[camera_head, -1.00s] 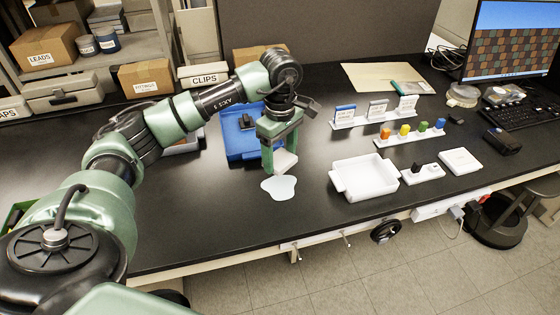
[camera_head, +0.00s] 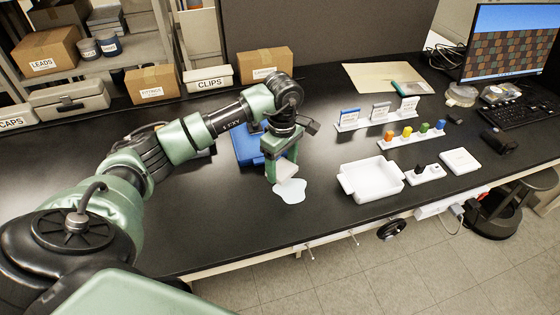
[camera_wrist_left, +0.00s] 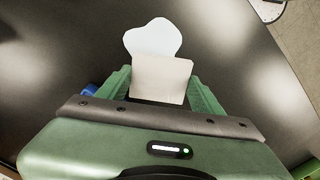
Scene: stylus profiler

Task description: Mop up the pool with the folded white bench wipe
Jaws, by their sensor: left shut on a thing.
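The pale pool (camera_head: 290,191) lies on the black bench, left of the white tray; it also shows in the left wrist view (camera_wrist_left: 153,37). My left gripper (camera_head: 283,172) is shut on the folded white bench wipe (camera_wrist_left: 160,78). In the head view the wipe (camera_head: 286,171) hangs between the fingers, at the far edge of the pool. In the wrist view the wipe overlaps the pool's near edge. I cannot tell whether the wipe touches the bench. My right gripper is not in view.
A white tray (camera_head: 372,180) stands right of the pool. A blue tray (camera_head: 243,147) lies behind my left gripper. Colored knobs on a strip (camera_head: 410,133) and a label rack (camera_head: 375,118) stand farther right. Bare bench lies in front of and left of the pool.

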